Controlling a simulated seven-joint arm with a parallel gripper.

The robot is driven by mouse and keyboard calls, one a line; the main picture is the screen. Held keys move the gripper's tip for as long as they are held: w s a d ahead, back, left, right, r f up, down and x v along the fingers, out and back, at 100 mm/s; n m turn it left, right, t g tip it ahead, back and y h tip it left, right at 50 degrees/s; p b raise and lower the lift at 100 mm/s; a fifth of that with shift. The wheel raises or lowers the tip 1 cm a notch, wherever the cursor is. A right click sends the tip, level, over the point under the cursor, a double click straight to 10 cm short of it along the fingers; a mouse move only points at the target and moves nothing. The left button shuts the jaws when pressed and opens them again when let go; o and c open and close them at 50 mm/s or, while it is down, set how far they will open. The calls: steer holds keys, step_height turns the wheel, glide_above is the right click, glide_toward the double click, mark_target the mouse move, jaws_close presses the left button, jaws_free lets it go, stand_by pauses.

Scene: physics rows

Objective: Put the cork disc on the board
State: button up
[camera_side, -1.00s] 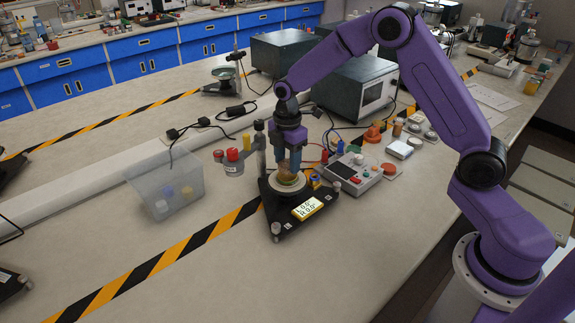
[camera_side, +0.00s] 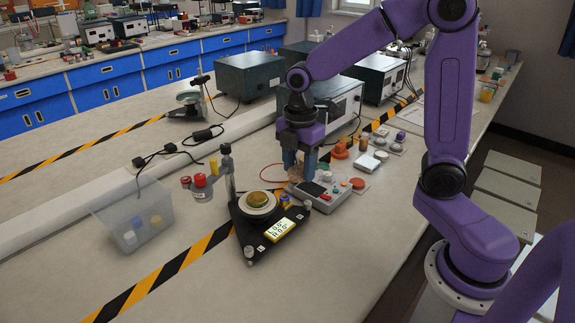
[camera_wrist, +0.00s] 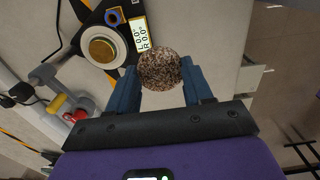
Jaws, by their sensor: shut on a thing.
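My gripper (camera_wrist: 160,88) is shut on the cork disc (camera_wrist: 159,69), a speckled brown round piece seen between the fingertips in the wrist view. In the side view my gripper (camera_side: 300,165) is above the near left part of a grey panel device; the cork shows only as a small brown patch. A black triangular board (camera_side: 249,240) stands left of my gripper, with a round pale plate, a gold disc (camera_side: 258,199) on it and a yellow readout. The board (camera_wrist: 128,80) is also at upper left in the wrist view, and the cork overlaps its edge there.
The grey panel device (camera_side: 335,197) with coloured knobs is close by on the right. Red-topped jars (camera_side: 200,184) and a post (camera_side: 227,170) stand behind the board. A clear bin (camera_side: 130,220) is at left. The front bench top is clear.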

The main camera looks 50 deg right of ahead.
steer(key=shift+s+d, duration=0.1)
steer(key=shift+s, duration=0.15)
steer(key=shift+d, duration=0.3)
steer(key=s+d+f+m, duration=0.1)
steer(key=d+f+m, duration=0.4)
steer(key=d+m, duration=0.6)
steer(key=s+d+f+m, duration=0.2)
steer(key=d+f+m, duration=0.4)
steer(key=d, duration=0.8)
steer(key=m, duration=0.1)
glide_above(339, 177)
steer(key=f, duration=0.8)
steer(key=shift+s+a, duration=0.25)
steer(key=shift+s, duration=0.05)
steer(key=shift+w+d+f, duration=0.1)
steer(key=shift+w+f, duration=0.05)
steer(key=shift+f, duration=0.05)
steer(key=shift+w+f, duration=0.1)
steer(key=shift+f, duration=1.55)
steer(key=shift+f, duration=0.1)
